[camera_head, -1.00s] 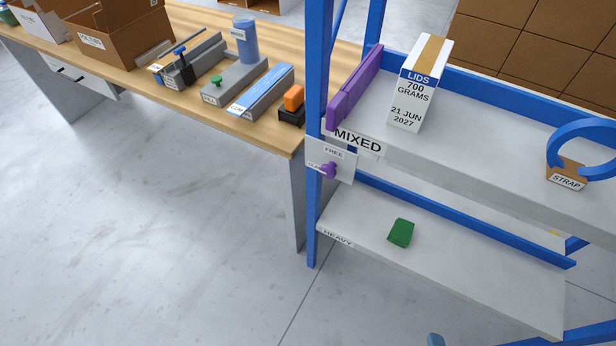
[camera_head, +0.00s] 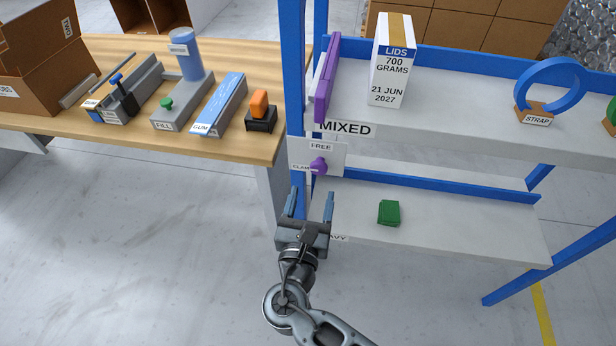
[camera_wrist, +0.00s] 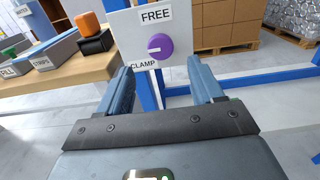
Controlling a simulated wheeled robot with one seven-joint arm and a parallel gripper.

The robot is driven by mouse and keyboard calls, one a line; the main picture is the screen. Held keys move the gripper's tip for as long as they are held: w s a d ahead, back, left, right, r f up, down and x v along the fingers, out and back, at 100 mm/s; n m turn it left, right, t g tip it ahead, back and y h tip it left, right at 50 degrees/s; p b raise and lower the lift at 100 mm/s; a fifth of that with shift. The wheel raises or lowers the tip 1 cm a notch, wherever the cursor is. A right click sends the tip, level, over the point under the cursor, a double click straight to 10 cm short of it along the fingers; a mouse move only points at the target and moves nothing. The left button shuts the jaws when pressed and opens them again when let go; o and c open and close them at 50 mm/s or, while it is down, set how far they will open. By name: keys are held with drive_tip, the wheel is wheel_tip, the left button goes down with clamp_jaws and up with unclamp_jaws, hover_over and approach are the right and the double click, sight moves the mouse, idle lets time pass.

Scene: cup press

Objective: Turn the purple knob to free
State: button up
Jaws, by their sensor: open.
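The purple knob (camera_head: 318,166) sits on a white plate (camera_head: 334,158) on the shelf's front left post. In the wrist view the knob (camera_wrist: 160,47) is round, with a white mark pointing left toward the word CLAMP. The word FREE is above it on the plate (camera_wrist: 122,26). My gripper (camera_head: 310,205) is open and empty, just below and in front of the plate. In the wrist view its two fingers (camera_wrist: 158,85) stand apart on either side below the knob, not touching it.
The blue shelf post (camera_head: 292,80) stands beside the plate. The upper shelf holds a LIDS box (camera_head: 391,62) and a blue strap ring (camera_head: 551,85). A green block (camera_head: 389,212) lies on the lower shelf. A wooden table (camera_head: 225,138) with several tools is at left.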

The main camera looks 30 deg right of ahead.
sight(318, 172)
drive_tip(key=x, duration=0.6)
drive_tip(key=shift+w+d+p, duration=0.1)
drive_tip(key=shift+d+p, duration=0.1)
drive_tip(key=shift+p, duration=0.1)
drive_tip(key=shift+c, duration=0.5)
drive_tip(key=c, duration=0.9)
